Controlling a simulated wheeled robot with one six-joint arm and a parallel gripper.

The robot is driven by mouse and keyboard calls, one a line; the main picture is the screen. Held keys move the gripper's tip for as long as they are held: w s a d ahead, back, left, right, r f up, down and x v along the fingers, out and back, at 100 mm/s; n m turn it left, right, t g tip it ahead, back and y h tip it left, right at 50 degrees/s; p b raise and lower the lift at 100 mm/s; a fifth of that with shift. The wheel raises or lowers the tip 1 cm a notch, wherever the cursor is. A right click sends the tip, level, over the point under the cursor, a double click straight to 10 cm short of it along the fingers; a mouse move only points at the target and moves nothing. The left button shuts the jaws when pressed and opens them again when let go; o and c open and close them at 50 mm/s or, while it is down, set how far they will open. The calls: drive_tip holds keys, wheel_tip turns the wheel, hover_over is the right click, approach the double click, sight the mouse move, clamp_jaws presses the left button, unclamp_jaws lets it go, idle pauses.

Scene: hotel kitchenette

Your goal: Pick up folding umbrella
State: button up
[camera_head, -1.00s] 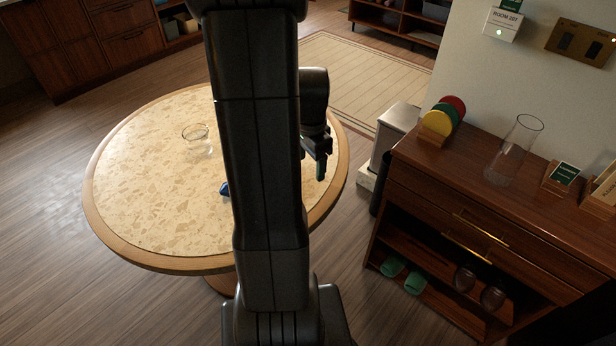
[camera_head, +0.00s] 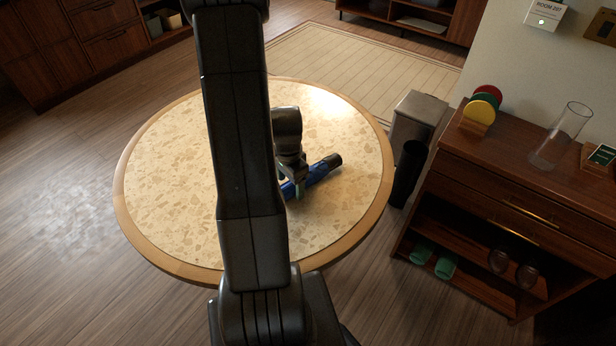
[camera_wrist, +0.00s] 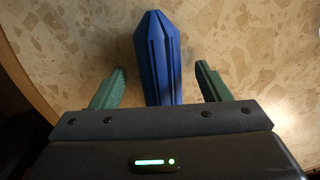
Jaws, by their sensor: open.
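The folding umbrella (camera_head: 318,172) lies on the round speckled table (camera_head: 345,130). It is blue with a dark end that points up and right in the head view. My arm hides part of it there. In the wrist view the blue umbrella (camera_wrist: 157,60) runs between the two green fingertips of my gripper (camera_wrist: 160,88). The fingers are apart, one on each side, with a gap to the umbrella on both sides. In the head view my gripper (camera_head: 296,186) is over the umbrella, low near the tabletop.
A dark wood cabinet (camera_head: 520,225) stands at the right, with a glass carafe (camera_head: 560,140) and coloured coasters (camera_head: 480,112) on top. A metal bin (camera_head: 418,115) and a dark cylinder (camera_head: 407,172) stand between table and cabinet. The visible tabletop around the umbrella is clear.

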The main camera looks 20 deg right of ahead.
drive_tip(key=shift+f, duration=0.5)
drive_tip(key=c, duration=1.3)
